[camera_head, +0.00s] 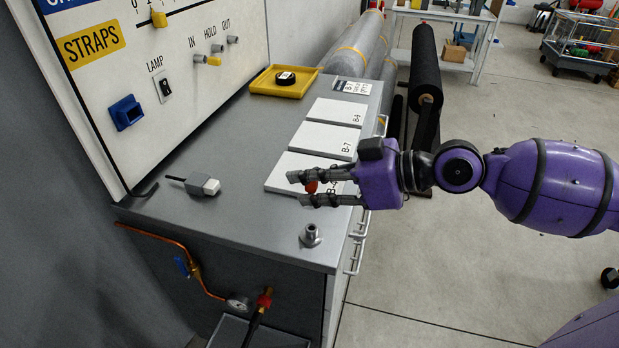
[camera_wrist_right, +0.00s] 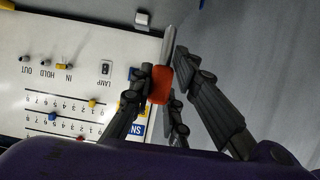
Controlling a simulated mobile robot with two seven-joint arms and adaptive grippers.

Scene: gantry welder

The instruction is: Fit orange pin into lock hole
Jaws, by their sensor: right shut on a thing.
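The orange pin (camera_head: 311,187) is between the fingers of my right gripper (camera_head: 312,188), above the front part of the grey bench. In the right wrist view the pin's orange-red head (camera_wrist_right: 160,86) sits between the fingers (camera_wrist_right: 165,88), and its grey metal shaft points away from the gripper. A small grey metal fitting (camera_head: 311,236) stands upright on the bench near the front right corner, apart from the pin and nearer the bench's front edge. I cannot tell for sure whether it holds the lock hole. My left gripper is not in view.
White cards (camera_head: 332,112) lie in a row on the bench, partly under my right gripper. A grey plug (camera_head: 203,186) lies to the left. A yellow tray (camera_head: 283,82) with a black disc is at the back. The panel (camera_head: 150,75) rises at left. Bench space around the fitting is clear.

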